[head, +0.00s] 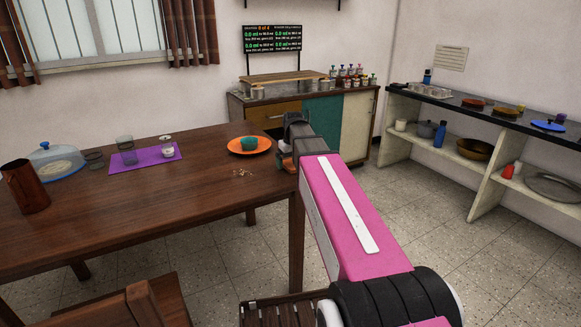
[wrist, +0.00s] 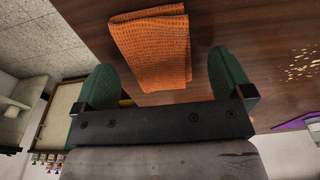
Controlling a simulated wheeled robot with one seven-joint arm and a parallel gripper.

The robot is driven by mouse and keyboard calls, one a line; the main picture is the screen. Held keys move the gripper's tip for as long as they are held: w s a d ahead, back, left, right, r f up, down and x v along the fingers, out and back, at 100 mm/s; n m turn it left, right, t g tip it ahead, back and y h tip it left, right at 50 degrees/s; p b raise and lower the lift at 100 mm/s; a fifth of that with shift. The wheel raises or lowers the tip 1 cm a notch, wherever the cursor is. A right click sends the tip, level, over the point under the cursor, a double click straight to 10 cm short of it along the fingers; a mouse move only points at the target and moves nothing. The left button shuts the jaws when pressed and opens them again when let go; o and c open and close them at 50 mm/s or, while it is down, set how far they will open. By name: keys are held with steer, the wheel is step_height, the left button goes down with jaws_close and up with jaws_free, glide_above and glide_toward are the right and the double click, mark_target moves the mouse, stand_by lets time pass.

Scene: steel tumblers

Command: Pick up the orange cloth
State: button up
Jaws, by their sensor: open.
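The orange cloth (wrist: 155,45) is folded and waffle-textured. In the wrist view it lies flat on the brown wooden table, near the table's edge. My gripper (wrist: 164,78) is open, with its two green fingers on either side of the cloth's near part. Nothing is held. I cannot tell how far above the table the fingertips are. In the head view my gripper (head: 286,152) is at the table's right end, and my arm and gripper hide most of the cloth there.
A cabinet (head: 358,122) stands behind.

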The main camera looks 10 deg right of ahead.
mark_target(288, 163)
steer(key=shift+f, duration=0.4)
steer(key=c, duration=1.1)
steer(key=shift+o, duration=0.2)
steer(key=shift+r, duration=0.15)
steer(key=shift+r, duration=0.5)
steer(key=r, duration=0.2)
steer(key=a+r, duration=0.1)
steer(key=shift+s+r, duration=0.25)
steer(key=shift+s, duration=0.05)
steer(key=s+a+r, duration=0.5)
steer(key=a+r, duration=0.1)
steer(key=a, duration=0.3)
steer(key=shift+s+r, duration=0.15)
